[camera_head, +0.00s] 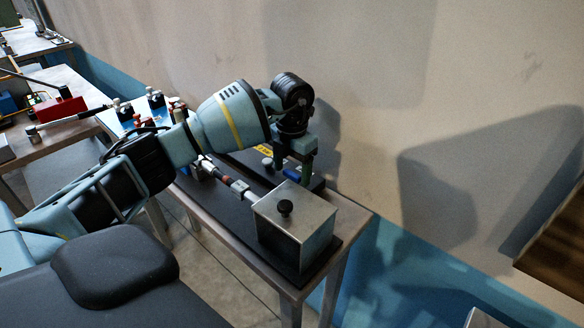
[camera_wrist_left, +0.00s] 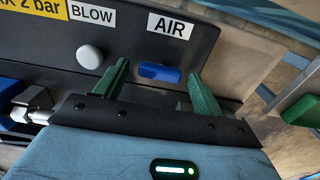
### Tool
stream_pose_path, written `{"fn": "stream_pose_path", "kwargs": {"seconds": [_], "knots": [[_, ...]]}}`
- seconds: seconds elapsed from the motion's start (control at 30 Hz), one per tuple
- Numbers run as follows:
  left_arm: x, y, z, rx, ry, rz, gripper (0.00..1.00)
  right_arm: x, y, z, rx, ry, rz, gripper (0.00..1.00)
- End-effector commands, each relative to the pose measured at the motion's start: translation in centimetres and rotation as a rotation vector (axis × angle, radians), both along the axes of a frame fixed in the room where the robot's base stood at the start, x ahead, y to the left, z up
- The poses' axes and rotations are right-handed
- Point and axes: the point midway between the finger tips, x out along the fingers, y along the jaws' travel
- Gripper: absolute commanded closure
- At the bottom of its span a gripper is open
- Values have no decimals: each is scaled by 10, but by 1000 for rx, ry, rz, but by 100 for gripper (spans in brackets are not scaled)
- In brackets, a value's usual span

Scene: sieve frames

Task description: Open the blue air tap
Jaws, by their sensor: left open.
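The blue air tap (camera_wrist_left: 160,72) is a short blue lever on a dark panel, right below a white AIR label (camera_wrist_left: 169,25), in the left wrist view. It lies roughly level across the picture. My left gripper (camera_wrist_left: 158,71) is open, with one green finger on each side of the tap. I see a gap between each finger and the tap, and cannot tell the depth between them. In the head view my left gripper (camera_head: 293,180) points down at the bench beside the wall, largely covering the panel there. My right gripper is not in view.
A white knob (camera_wrist_left: 89,57) under a BLOW label (camera_wrist_left: 91,16) sits left of the tap. A metal box with a black knob (camera_head: 297,222) stands on the bench (camera_head: 352,212) close to my gripper. Another blue part (camera_wrist_left: 10,93) shows at the wrist view's left edge.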

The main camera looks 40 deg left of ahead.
Motion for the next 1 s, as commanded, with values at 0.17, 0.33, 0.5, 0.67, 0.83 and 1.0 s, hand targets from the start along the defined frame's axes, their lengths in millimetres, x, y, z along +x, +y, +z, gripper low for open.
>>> {"fn": "stream_pose_path", "kwargs": {"seconds": [0.17, 0.33, 0.5, 0.67, 0.83, 1.0], "knots": [[0, 0, 0, 0, 0, 0, 31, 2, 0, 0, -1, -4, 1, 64], [0, 0, 0, 0, 0, 0, 53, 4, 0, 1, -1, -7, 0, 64], [0, 0, 0, 0, 0, 0, 75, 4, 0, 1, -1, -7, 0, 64], [0, 0, 1, 0, 0, -6, 76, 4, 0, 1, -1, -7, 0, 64], [0, 0, 1, 1, 0, -46, 76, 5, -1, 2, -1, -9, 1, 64], [0, 0, 1, 2, 0, -138, 76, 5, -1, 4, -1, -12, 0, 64]]}}
